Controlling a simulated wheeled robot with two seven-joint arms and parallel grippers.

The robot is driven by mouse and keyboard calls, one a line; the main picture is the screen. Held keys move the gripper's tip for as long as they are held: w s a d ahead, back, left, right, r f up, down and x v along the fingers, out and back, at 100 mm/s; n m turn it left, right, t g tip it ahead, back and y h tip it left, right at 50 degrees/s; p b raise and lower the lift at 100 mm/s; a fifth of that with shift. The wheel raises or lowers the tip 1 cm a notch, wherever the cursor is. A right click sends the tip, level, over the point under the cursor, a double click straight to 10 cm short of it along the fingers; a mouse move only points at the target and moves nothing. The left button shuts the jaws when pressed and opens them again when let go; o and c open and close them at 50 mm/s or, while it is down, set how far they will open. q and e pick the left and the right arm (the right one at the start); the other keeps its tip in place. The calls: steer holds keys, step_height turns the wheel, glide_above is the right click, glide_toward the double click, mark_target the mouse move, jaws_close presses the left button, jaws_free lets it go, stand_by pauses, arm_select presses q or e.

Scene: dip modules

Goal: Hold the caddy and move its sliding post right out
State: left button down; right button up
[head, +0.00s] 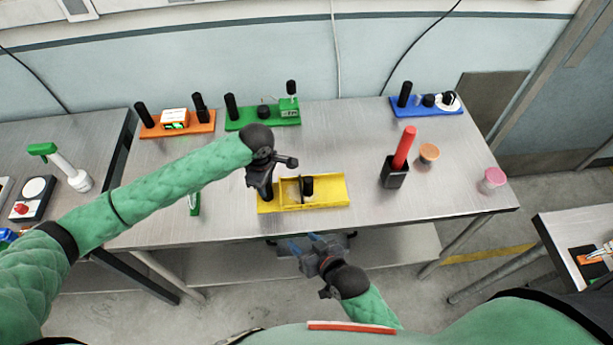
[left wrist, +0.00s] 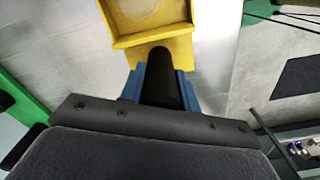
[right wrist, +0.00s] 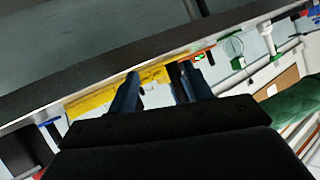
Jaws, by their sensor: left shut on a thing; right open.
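The yellow caddy (head: 333,190) lies near the front edge of the table. It is a shallow tray with a low wall across it. A short black post (head: 307,186) stands in it near that wall. My left gripper (head: 265,190) comes down at the caddy's left end. In the left wrist view it is shut on a black upright handle (left wrist: 160,80) on the yellow base (left wrist: 150,15). My right gripper (head: 308,243) is open and empty in front of the table edge, apart from the caddy. The caddy shows beyond its fingers in the right wrist view (right wrist: 95,101).
A black holder (head: 393,174) with a red stick stands right of the caddy, near orange (head: 429,152) and pink (head: 493,179) round pieces. Orange (head: 165,131), green (head: 262,121) and blue (head: 425,112) modules line the back. The table between caddy and holder is clear.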

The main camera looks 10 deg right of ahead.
step_height(320, 180, up, 4)
steer(key=w, duration=0.3)
steer(key=t+h, duration=0.2)
steer(key=h, duration=0.1)
glide_toward(307, 177)
steer(key=f, duration=0.1)
steer(key=shift+m, duration=0.3)
steer(key=x, duration=1.1)
steer(key=shift+c, duration=0.4)
steer(key=shift+d, duration=0.1)
jaws_close()
